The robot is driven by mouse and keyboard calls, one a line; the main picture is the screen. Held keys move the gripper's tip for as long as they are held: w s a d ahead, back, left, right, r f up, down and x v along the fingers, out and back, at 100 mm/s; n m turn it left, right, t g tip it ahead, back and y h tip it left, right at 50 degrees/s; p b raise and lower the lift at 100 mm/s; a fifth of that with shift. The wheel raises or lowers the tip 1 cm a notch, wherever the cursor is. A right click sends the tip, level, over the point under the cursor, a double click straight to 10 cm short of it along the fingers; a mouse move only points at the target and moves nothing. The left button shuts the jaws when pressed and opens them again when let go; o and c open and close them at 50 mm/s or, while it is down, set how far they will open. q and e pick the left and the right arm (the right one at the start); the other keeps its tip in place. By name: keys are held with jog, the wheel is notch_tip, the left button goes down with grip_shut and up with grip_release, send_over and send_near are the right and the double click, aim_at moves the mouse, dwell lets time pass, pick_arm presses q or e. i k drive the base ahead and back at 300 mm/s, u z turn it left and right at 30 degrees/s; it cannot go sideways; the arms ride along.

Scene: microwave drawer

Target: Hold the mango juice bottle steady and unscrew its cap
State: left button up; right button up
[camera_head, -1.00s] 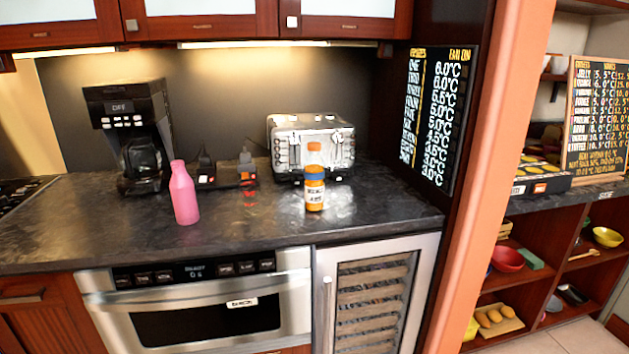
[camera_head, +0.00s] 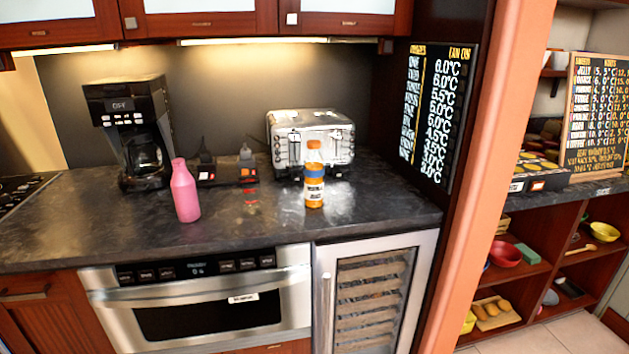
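The mango juice bottle (camera_head: 314,184) stands upright on the dark countertop, right of centre. It has orange contents, a blue band and a pale label. Its orange cap (camera_head: 314,145) is on top. It stands in front of the silver toaster and partly covers it. Neither of my grippers is in the head view, and nothing touches the bottle.
A pink bottle (camera_head: 185,191) stands left of the juice on the countertop (camera_head: 252,222). A black coffee maker (camera_head: 131,130) and the toaster (camera_head: 311,138) stand behind. A microwave drawer (camera_head: 207,303) and a glass-door cooler (camera_head: 371,292) are below. An orange post (camera_head: 482,165) rises at right.

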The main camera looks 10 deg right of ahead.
aim_at(313, 162)
jog(key=z, duration=0.55)
jog(key=i, duration=0.45)
jog(key=z, duration=0.65)
jog(key=i, duration=0.7)
jog(key=u, duration=0.3)
